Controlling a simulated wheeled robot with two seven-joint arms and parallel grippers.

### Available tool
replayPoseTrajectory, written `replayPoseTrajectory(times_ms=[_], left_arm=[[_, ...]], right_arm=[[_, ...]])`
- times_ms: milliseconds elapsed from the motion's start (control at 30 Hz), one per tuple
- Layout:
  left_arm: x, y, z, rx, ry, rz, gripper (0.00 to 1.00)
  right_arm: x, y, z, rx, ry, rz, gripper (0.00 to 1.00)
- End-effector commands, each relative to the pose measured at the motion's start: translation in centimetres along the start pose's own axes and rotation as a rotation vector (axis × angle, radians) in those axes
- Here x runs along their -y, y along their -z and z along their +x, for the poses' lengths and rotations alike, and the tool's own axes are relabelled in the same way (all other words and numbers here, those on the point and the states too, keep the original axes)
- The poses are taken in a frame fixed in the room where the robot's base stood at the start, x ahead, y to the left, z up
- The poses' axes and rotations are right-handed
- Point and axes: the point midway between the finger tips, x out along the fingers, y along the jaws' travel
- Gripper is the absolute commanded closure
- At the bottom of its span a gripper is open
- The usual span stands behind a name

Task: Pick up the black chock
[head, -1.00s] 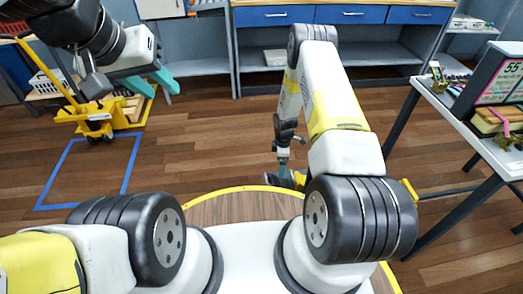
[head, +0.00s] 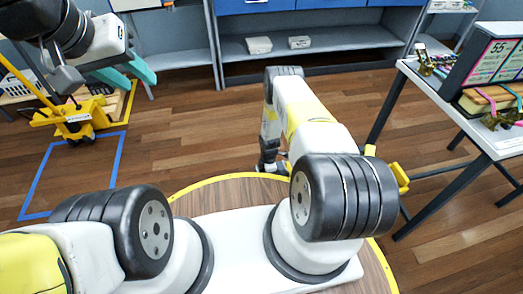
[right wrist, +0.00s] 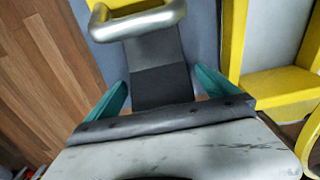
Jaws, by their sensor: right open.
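In the right wrist view a dark grey-black block (right wrist: 160,83) with two flat faces, which looks like the black chock, lies between the teal fingers of my right gripper (right wrist: 160,90). The fingers are open on either side of it; I cannot tell whether they touch it. In the head view my right arm hides the right gripper and the chock is not visible. My left gripper (head: 128,74) is at the upper left with its teal fingers apart and empty.
A silver bar (right wrist: 140,20) and yellow frame parts (right wrist: 275,95) are close to the right gripper. A yellow pallet jack (head: 75,118) stands at the left near a blue floor outline. A table (head: 470,115) with displays is at the right. Brown floor between is open.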

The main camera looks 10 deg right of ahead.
Motion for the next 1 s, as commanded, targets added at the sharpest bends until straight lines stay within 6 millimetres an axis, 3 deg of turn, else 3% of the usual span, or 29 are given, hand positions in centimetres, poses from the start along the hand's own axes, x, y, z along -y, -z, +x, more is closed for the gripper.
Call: replayPoseTrajectory(times_ms=[167,600,1000], left_arm=[[0.00,0.00,0.00,0.000,0.000,0.000,0.64],[0.00,0.00,0.00,0.000,0.000,0.000,0.64],[0.00,0.00,0.00,0.000,0.000,0.000,0.64]], right_arm=[[-0.02,-0.01,-0.01,0.000,0.000,0.000,0.02],[-0.04,0.00,-0.05,0.000,-0.001,0.000,0.86],[-0.39,0.19,-0.56,0.000,-0.003,0.000,0.87]])
